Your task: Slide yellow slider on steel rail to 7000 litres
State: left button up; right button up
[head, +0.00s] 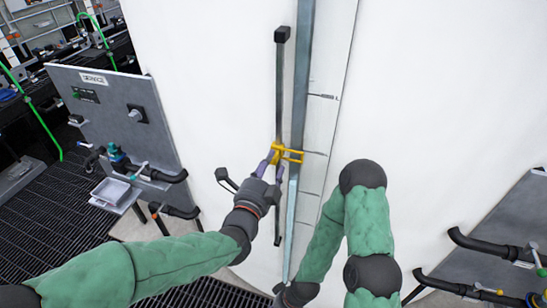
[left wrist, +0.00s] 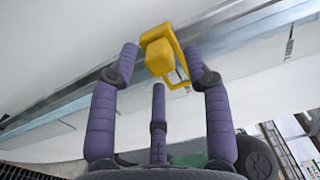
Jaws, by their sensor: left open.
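The yellow slider (head: 286,153) sits on the dark steel rail (head: 280,90) on the white tank wall, with its frame reaching right across the grey strip to the scale. My left gripper (head: 268,165) is at the slider's left side in the head view. In the left wrist view the slider (left wrist: 160,55) lies between the spread fingers of my left gripper (left wrist: 163,68), which is open; contact is not clear. The scale (head: 318,120) has short dark marks, with lettering too small to read. My right arm's end (head: 295,294) is low in the head view, its fingers not visible.
A grey panel (head: 115,120) with valves, black pipes and a small tray (head: 112,192) stands left. Another panel (head: 500,235) with pipes stands at the right. Dark grating (head: 50,215) covers the floor. The rail above the slider is clear up to its black end cap (head: 282,34).

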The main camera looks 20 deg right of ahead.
aim_at(272, 162)
pick_arm(q)
jog(key=shift+x, duration=1.65)
grip_shut()
jog(key=shift+w, duration=0.15)
